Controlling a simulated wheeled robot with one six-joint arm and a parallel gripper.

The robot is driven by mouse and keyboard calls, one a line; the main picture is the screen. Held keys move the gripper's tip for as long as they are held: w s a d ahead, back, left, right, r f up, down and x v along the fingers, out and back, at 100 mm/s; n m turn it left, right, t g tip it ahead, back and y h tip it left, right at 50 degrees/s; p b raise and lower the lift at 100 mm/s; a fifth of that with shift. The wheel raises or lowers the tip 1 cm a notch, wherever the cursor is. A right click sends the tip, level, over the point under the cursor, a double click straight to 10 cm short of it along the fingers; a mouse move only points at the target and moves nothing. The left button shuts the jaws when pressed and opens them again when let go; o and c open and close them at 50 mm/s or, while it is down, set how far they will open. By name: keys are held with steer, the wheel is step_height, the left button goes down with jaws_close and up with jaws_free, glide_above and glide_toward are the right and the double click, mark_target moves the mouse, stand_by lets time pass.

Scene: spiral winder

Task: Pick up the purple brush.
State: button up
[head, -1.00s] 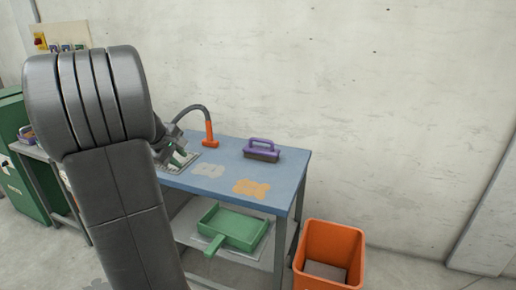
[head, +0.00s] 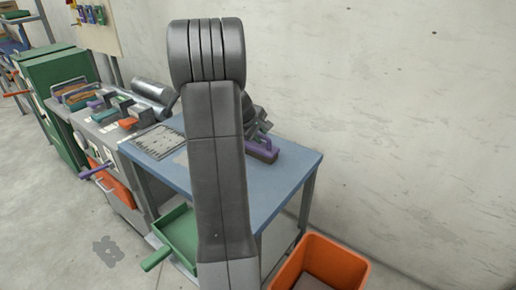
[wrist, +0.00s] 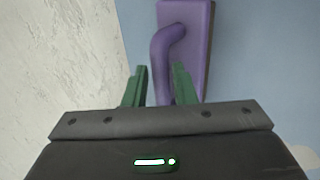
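The purple brush (head: 262,151) lies on the blue tabletop (head: 283,188) near its back edge, partly hidden behind my arm in the head view. In the wrist view its purple block and raised curved handle (wrist: 168,48) show at the top centre. My gripper (wrist: 160,85) has two green fingers that stand apart, one on each side of the handle's near end. A gap shows between the left finger and the handle; contact at the right finger is unclear. In the head view my gripper (head: 262,124) is just above the brush, mostly behind my arm.
An orange bin (head: 338,262) stands at the table's front right. A green dustpan-like tray (head: 178,232) sits below the tabletop. A grey cluttered bench (head: 85,115) and a green cabinet (head: 60,72) are at left. The pale wall (head: 400,110) rises close behind the table.

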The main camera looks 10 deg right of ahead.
steer(key=shift+x, duration=0.8)
steer(key=shift+c, duration=0.4)
jaws_close()
step_height(320, 180, up, 10)
steer(key=shift+r+p, duration=0.1)
steer(key=shift+p, duration=0.3)
steer(key=shift+c, duration=1)
jaws_free()
jaws_close()
